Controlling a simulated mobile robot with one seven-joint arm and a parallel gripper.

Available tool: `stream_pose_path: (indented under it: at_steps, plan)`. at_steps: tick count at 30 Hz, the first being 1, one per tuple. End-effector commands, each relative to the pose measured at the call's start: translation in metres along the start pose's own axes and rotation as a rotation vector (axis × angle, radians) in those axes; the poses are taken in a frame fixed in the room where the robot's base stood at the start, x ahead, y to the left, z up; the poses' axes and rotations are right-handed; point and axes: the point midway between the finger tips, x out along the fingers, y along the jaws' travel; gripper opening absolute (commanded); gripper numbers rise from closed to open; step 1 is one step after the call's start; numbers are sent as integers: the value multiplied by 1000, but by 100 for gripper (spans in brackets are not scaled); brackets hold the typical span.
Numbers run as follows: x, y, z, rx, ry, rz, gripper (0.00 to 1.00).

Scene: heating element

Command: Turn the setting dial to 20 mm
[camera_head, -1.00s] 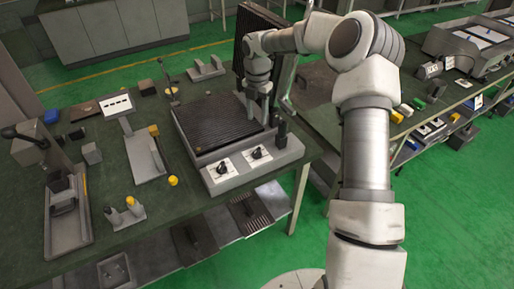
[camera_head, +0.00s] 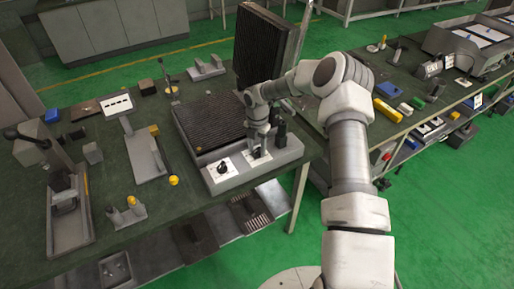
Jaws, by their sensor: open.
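The heating element unit (camera_head: 205,183) stands on the green bench with its black ribbed plate (camera_head: 211,123) lying flat and a second ribbed plate (camera_head: 268,42) standing upright behind it. Two black dials on white scale plates sit on its front panel. The left dial (camera_head: 222,168) is in clear view. The right dial (camera_head: 257,154) is partly hidden by my gripper (camera_head: 257,150), which is open and pointing down right at it. I cannot tell whether the fingers touch the dial. The scale markings are too small to read.
A black handle (camera_head: 280,134) stands at the unit's right end, close to my gripper. A stand with a yellow-tipped part (camera_head: 154,130) and a yellow cap (camera_head: 173,180) are left of the unit. Another bench with yellow and green blocks (camera_head: 388,110) is to the right.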

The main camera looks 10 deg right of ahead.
Motion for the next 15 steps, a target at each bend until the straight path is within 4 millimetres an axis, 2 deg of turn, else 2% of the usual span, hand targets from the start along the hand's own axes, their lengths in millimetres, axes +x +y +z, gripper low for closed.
stream_pose_path:
  at_steps: [5, 12, 13, 15]
  plan:
    - [0, 0, 0, 0, 0, 0, 48]
    - [0, 0, 0, 0, 0, 0, 4]
    - [0, 0, 0, 0, 0, 0, 0]
    - [0, 0, 0, 0, 0, 0, 0]
